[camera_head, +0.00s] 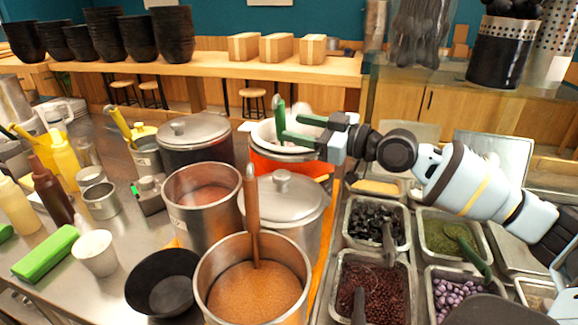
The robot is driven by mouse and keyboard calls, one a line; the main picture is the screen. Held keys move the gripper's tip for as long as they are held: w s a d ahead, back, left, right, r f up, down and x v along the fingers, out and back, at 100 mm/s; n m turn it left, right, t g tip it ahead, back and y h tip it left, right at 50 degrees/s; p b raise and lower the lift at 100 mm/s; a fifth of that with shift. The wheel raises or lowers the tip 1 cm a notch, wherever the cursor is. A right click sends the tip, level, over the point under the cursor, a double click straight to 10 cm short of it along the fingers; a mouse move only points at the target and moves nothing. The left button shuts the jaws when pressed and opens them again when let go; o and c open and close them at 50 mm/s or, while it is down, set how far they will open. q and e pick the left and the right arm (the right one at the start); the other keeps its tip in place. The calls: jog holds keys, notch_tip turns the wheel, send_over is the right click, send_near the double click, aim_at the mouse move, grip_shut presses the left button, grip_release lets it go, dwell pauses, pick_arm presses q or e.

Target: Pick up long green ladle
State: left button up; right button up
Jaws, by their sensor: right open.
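A long green handle (281,116), which looks like the green ladle's, stands upright at the white and orange-red pot (265,160) near the back middle. Its lower end is hidden, so the bowl of the ladle does not show. My right gripper (293,128) reaches in from the right over this pot. Its greenish fingers are open and point left, with their tips close beside the handle. I cannot tell whether a finger touches it. My left gripper is not in view.
A lidded steel pot (283,205), an open steel pot (202,200) and a pot of brown filling with an upright brown handle (251,205) stand in front. A dark lidded pot (195,145) stands left. Topping trays (375,255) fill the right. Another green handle (475,260) lies there.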

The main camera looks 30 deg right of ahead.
aim_at(285, 123)
jog(key=shift+w+a+r+p, duration=0.2)
jog(key=shift+w+a+p, duration=0.05)
jog(key=shift+w+p, duration=0.1)
jog(key=p+x, duration=0.1)
jog(key=x, duration=0.2)
jog(key=shift+w+a, duration=0.25)
jog(key=shift+w, duration=0.1)
jog(key=shift+w+a+f, duration=0.15)
jog(key=shift+w, duration=0.05)
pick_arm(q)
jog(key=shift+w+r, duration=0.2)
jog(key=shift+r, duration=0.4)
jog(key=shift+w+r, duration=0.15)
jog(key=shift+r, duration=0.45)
pick_arm(e)
jog(key=c, duration=0.7)
grip_shut()
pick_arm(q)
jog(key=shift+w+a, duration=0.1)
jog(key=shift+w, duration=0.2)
